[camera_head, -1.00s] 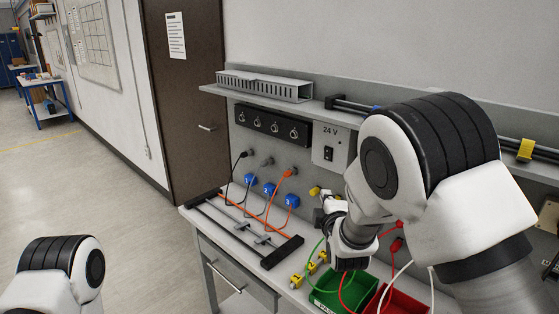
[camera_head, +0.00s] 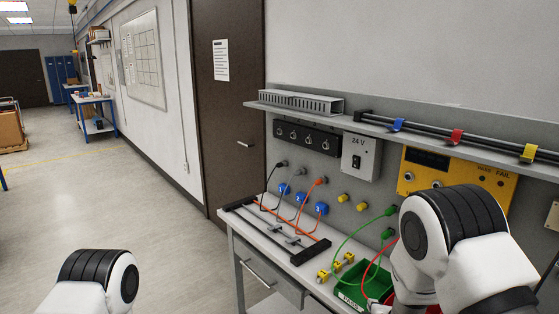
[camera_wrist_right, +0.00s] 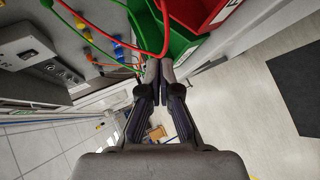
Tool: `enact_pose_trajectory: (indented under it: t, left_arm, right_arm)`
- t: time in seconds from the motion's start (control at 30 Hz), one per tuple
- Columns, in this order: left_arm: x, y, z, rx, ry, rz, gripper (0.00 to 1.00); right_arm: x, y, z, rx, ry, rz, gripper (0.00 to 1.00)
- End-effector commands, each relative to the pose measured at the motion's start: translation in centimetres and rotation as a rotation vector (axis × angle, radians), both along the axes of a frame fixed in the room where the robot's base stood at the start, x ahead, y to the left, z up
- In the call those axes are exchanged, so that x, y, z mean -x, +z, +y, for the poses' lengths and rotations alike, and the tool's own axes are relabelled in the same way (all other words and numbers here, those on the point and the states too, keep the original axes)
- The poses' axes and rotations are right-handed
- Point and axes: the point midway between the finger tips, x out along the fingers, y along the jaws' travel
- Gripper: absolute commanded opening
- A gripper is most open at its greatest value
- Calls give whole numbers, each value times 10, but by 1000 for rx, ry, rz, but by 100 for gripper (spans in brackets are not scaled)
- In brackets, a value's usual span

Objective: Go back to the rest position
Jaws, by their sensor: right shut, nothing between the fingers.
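My right gripper (camera_wrist_right: 158,72) is shut and empty in the right wrist view, its two fingertips together. Beyond the tips are the green bin (camera_wrist_right: 176,44), the red bin (camera_wrist_right: 200,12) and loose green and red cables. In the head view my right arm (camera_head: 455,240) is folded at the lower right, and its gripper is mostly hidden behind the arm. My left arm (camera_head: 98,280) shows at the lower left, with its gripper out of view.
The bench carries a cable rack (camera_head: 275,228), yellow connectors (camera_head: 336,266) and the green bin (camera_head: 352,290). A 24 V box (camera_head: 361,156) and a yellow tester (camera_head: 425,172) are at the back panel. The floor (camera_head: 120,200) at left is clear.

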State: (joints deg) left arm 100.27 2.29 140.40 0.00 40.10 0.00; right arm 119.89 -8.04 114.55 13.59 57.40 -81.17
Motion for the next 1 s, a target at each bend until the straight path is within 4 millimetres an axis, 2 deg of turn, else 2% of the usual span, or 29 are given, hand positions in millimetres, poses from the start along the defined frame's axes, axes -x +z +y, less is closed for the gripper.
enact_pose_trajectory:
  t: [0.03, 0.07, 0.1, 0.17, 0.2, 0.27, 0.3, 0.37, 0.4, 0.47, 0.5, 0.6, 0.7, 1.0]
  left_arm:
    - [0, -8, 0, 0, 0, 0, 41]
    - [0, -10, 0, 0, 0, 0, 41]
    - [0, -14, 0, 0, 0, 0, 41]
    - [0, -19, 0, 0, 0, 0, 41]
    - [0, -22, 0, 0, 0, 0, 41]
    - [0, -27, 0, 0, 0, -1, 41]
    - [0, -29, 0, 0, 0, -1, 41]
    - [0, -33, 0, 0, 0, -1, 41]
    - [0, -36, 0, 0, 0, -1, 41]
    - [0, -37, 0, 0, 0, 0, 41]
    - [0, -35, 0, 0, 0, 0, 41]
    - [0, -34, 0, 0, 0, 0, 41]
    - [0, -34, 0, 0, 0, 0, 41]
    - [0, -34, 0, 0, 0, 0, 41]
  right_arm:
    - [20, -36, -6, -22, -17, 67, 0]
    - [33, -55, -10, -41, -28, 111, 0]
    - [55, -83, -14, -74, -52, 175, 0]
    - [93, -124, -20, -137, -100, 279, 0]
    - [120, -148, -24, -186, -141, 349, 0]
    - [164, -180, -28, -269, -218, 456, 0]
    - [196, -199, -30, -326, -283, 528, 0]
    - [247, -221, -31, -423, -402, 638, 0]
    - [281, -231, -31, -492, -501, 709, 0]
    - [332, -236, -28, -603, -684, 804, 0]
    - [356, -230, -25, -677, -815, 842, 0]
    - [382, -223, -18, -799, -1057, 859, 0]
    - [384, -223, -18, -865, -1186, 829, 0]
    - [384, -223, -18, -879, -1210, 818, 0]
